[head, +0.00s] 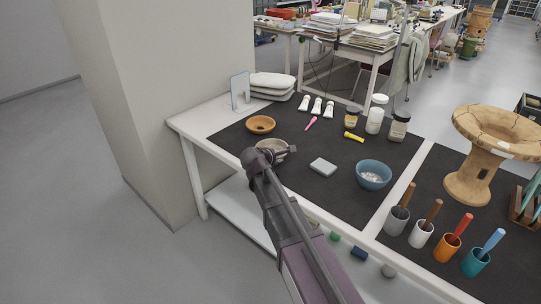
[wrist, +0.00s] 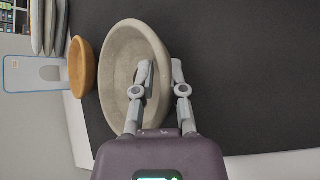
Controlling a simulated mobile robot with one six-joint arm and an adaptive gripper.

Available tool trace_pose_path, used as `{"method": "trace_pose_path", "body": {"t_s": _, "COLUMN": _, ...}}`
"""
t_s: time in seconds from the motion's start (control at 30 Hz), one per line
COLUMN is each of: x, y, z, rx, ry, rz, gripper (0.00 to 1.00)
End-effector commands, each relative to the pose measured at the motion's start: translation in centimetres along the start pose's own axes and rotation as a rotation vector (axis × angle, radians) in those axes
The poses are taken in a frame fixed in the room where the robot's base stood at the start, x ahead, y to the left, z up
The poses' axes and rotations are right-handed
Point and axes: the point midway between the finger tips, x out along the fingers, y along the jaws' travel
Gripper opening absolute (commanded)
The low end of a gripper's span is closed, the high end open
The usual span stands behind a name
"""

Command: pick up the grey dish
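The grey dish (wrist: 118,60) is a beige-grey round bowl. In the head view the dish (head: 271,144) is on the dark mat near the table's left front side, partly covered by my gripper (head: 278,154). In the wrist view my gripper (wrist: 162,72) straddles the dish's right rim. One finger is over the inside of the dish and the other is outside the rim. The fingers are apart, and a gap shows between the inner finger and the wall. The contact at the fingertips is hard to see.
An orange-brown bowl (head: 261,124) stands close to the dish's left. A grey block (head: 323,167) and a blue bowl (head: 374,174) are to the right. White tubes (head: 316,105), a pink tool (head: 311,124) and jars (head: 375,119) are behind.

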Motion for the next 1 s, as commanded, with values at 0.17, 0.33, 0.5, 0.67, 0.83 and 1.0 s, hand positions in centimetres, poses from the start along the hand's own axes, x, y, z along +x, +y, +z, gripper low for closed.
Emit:
{"method": "trace_pose_path", "body": {"t_s": 0.17, "x": 0.09, "y": 0.02, "z": 0.05, "rx": 0.000, "ry": 0.000, "rz": 0.000, "gripper": 0.17}}
{"method": "trace_pose_path", "body": {"t_s": 0.33, "x": 0.08, "y": 0.01, "z": 0.05, "rx": 0.000, "ry": 0.000, "rz": 0.000, "gripper": 0.17}}
{"method": "trace_pose_path", "body": {"t_s": 0.5, "x": 0.07, "y": 0.01, "z": 0.04, "rx": 0.000, "ry": 0.000, "rz": 0.000, "gripper": 0.17}}
{"method": "trace_pose_path", "body": {"t_s": 0.67, "x": 0.06, "y": 0.01, "z": 0.04, "rx": 0.000, "ry": 0.000, "rz": 0.000, "gripper": 0.00}}
{"method": "trace_pose_path", "body": {"t_s": 0.83, "x": 0.06, "y": 0.03, "z": 0.03, "rx": 0.000, "ry": 0.000, "rz": 0.000, "gripper": 0.00}}
{"method": "trace_pose_path", "body": {"t_s": 1.0, "x": 0.05, "y": 0.03, "z": 0.04, "rx": 0.000, "ry": 0.000, "rz": 0.000, "gripper": 0.00}}
